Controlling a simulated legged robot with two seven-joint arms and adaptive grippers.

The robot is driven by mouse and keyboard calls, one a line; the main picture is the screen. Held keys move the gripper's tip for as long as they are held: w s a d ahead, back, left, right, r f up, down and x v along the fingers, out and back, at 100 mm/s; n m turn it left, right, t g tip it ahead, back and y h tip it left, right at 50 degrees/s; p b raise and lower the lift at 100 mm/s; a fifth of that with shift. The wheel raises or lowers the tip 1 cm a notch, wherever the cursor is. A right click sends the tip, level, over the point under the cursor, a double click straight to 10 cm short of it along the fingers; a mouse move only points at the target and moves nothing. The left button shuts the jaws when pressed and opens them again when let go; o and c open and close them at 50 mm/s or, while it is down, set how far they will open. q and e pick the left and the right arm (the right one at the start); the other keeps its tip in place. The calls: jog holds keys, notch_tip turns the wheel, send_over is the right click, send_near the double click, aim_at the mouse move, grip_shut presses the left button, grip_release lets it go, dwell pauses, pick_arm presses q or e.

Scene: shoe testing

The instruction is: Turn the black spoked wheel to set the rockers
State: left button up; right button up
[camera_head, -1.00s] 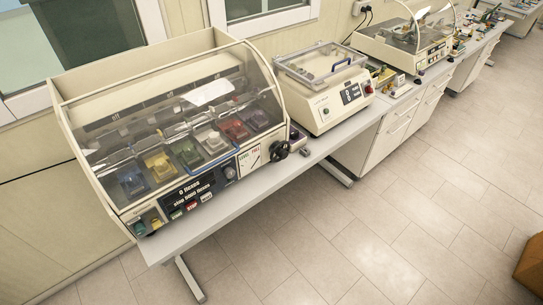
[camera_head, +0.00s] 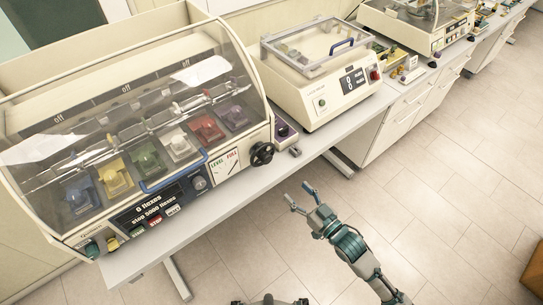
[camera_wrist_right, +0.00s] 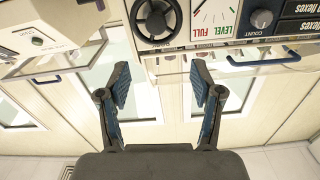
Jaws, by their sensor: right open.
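The black spoked wheel (camera_head: 262,154) sits at the right end of the front panel of the large flexing machine (camera_head: 75,190). It also shows at the top of the right wrist view (camera_wrist_right: 156,20). Beside it is a white gauge (camera_head: 225,163) marked LEVEL and FULL. The coloured rockers (camera_head: 180,146) stand in a row under the clear curved cover. My right gripper (camera_head: 299,198) is open and empty, in front of the bench and apart from the wheel. In the right wrist view its two fingers (camera_wrist_right: 160,88) are spread, below the wheel. My left gripper is not seen.
A second cream machine (camera_head: 325,85) with a blue-handled lid stands to the right on the same bench (camera_head: 205,205). A small purple-topped box (camera_head: 284,130) sits between the machines, near the wheel.

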send_near(269, 160)
jog(key=x, duration=0.6)
jog(key=shift+w+p, duration=0.3)
jog(key=shift+w, duration=0.05)
jog(key=x, duration=0.3)
jog(key=shift+s+a, duration=0.1)
jog(key=shift+a, duration=0.6)
jog(key=shift+d, duration=0.45)
jog(key=c, duration=1.1)
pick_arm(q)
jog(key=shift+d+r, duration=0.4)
pick_arm(e)
jog(key=shift+c, duration=0.2)
